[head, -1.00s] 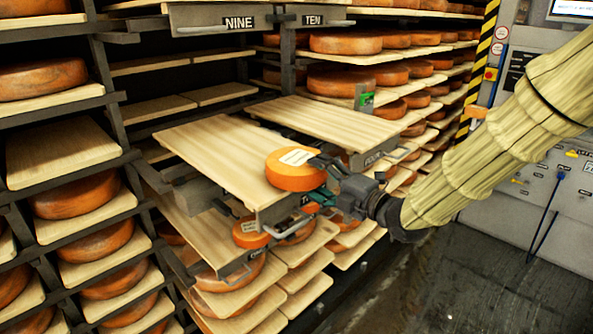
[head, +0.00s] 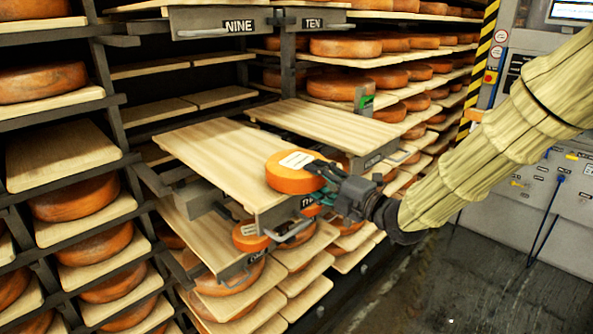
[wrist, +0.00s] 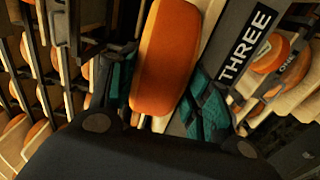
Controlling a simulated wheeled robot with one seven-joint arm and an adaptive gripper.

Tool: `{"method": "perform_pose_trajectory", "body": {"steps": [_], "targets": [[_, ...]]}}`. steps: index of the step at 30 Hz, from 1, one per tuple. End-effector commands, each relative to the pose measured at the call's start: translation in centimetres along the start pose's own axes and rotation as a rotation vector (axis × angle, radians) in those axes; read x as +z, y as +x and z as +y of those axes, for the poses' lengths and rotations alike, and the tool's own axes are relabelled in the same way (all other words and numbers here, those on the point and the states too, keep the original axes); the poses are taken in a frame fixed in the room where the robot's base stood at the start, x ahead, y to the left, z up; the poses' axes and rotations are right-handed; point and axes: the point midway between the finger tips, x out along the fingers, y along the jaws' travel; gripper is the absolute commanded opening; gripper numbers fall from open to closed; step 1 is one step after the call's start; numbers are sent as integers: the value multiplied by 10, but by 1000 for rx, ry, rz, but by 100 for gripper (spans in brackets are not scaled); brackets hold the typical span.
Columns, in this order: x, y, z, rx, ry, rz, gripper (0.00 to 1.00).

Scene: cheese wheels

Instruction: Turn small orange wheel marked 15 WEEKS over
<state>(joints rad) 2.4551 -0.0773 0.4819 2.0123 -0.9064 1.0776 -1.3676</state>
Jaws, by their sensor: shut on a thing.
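A small orange cheese wheel (head: 290,179) with a white label on its upper face lies at the front end of the pulled-out board marked THREE (head: 215,150). The label's writing is too small to read. My gripper (head: 325,183) is at the wheel's right side and is shut on its rim. In the wrist view the wheel (wrist: 167,55) stands between the two teal-padded fingers (wrist: 160,95). I cannot tell whether the wheel is slightly off the board.
A bare pulled-out board (head: 330,128) lies just behind to the right. Another small labelled wheel (head: 250,236) sits on a lower board. Racks with many wheels surround these boards. A control cabinet (head: 560,190) stands at the right. Board THREE is clear left of the wheel.

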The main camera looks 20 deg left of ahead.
Motion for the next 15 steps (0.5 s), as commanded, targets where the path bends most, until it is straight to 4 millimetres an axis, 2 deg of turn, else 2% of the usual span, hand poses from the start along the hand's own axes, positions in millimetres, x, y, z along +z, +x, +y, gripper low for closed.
{"method": "perform_pose_trajectory", "body": {"steps": [15], "targets": [[0,0,13,3,-1,0,0]]}}
